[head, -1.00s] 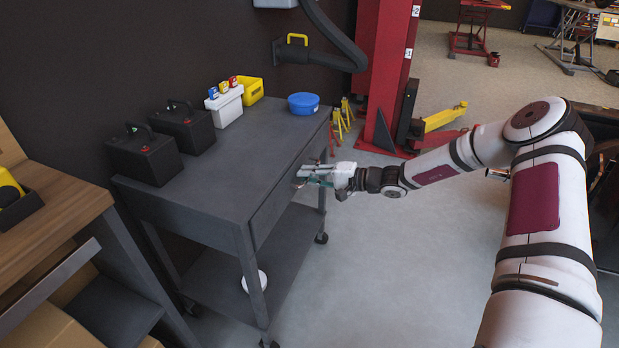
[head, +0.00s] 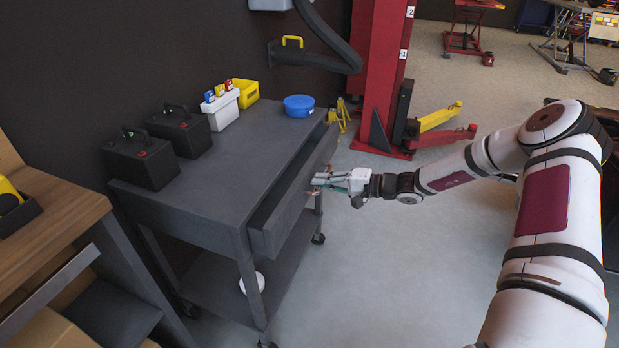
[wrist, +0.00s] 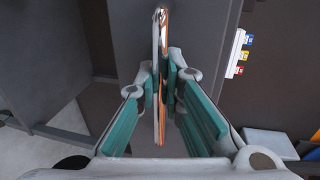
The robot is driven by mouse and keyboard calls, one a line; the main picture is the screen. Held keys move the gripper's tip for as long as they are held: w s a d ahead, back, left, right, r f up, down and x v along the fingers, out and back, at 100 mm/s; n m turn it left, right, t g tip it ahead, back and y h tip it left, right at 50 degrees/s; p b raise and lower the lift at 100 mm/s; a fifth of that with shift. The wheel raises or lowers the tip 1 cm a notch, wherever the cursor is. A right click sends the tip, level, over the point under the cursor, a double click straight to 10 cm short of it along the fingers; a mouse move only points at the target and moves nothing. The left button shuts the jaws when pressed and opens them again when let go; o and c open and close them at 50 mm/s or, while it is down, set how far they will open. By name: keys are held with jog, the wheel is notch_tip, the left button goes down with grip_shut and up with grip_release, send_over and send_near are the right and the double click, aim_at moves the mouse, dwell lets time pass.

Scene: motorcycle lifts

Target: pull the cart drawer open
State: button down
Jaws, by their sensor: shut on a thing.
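The grey cart (head: 222,168) stands against the dark wall. Its drawer (head: 290,196) is partly out on the side facing me, with a gap showing between drawer front and cart top. My gripper (head: 318,182) is at the drawer front, toward its far end. In the wrist view its teal-padded fingers (wrist: 165,95) are shut on the drawer handle (wrist: 160,60), a thin bar with a coppery edge. The parts of the handle between the pads are hidden.
On the cart top are two black batteries (head: 139,160), a white bin (head: 221,108), a yellow bin (head: 247,93) and a blue round container (head: 299,105). A wooden bench (head: 60,213) is at left. A red lift post (head: 378,75) stands behind. The floor (head: 395,270) right of the cart is clear.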

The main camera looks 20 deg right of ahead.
jog(key=f+p+v, duration=0.1)
jog(key=v, duration=0.8)
jog(key=f+p+v, duration=0.1)
jog(key=f+v, duration=0.1)
jog(key=v, duration=0.6)
jog(key=shift+s+d+f, duration=0.3)
jog(key=shift+s+d, duration=0.15)
jog(key=shift+d, duration=0.2)
jog(key=c, duration=2)
grip_release()
jog(key=shift+o, duration=0.2)
jog(key=v, duration=1.2)
